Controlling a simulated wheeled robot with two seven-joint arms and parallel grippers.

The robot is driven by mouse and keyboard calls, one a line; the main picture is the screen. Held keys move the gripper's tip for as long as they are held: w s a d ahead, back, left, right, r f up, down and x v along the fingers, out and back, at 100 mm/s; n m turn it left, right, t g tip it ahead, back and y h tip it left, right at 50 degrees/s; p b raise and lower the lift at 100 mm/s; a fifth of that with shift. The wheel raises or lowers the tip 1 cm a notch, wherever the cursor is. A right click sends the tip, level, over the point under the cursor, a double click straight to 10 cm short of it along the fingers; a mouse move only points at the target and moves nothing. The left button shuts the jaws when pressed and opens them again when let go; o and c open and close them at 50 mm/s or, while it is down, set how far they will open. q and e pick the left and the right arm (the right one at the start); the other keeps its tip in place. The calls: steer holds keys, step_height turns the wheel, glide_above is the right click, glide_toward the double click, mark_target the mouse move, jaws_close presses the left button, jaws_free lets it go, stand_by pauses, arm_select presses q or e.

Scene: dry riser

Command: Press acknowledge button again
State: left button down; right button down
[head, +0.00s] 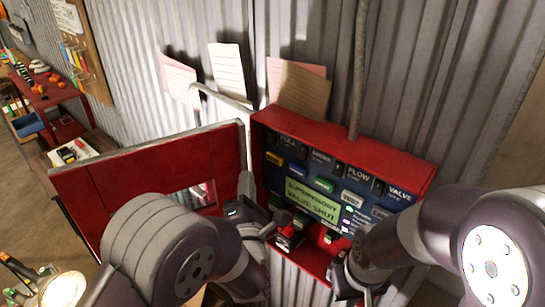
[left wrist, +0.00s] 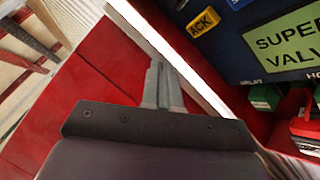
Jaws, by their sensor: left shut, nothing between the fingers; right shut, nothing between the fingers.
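The yellow acknowledge button, marked ACK (head: 273,158), is at the upper left of the blue panel inside the open red cabinet. It also shows in the left wrist view (left wrist: 203,21), up and right of my fingertips. The green display (head: 312,203) reads SUPERVISORY VALVE SHUT. My left gripper (head: 277,226) is below the button in the head view, near the cabinet's lower left; in the left wrist view its fingers (left wrist: 158,68) are together and empty, apart from the button. My right gripper (head: 341,266) is shut and empty at the cabinet's lower right, partly hidden by my arm.
The red cabinet door (head: 150,165) stands open to the left. Red and green items sit in the cabinet's lower part, close to my left gripper. A grey conduit (head: 357,80) runs down to the cabinet top. Papers (head: 230,70) hang on the corrugated wall.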

mark_target(275, 158)
arm_select(q)
steer(key=shift+w+d+b, duration=0.7)
steer(key=shift+w+d, duration=1.15)
steer(key=shift+f, duration=0.1)
stand_by(0.6)
steer(key=shift+w+d+b, duration=0.3)
steer(key=shift+b, duration=0.4)
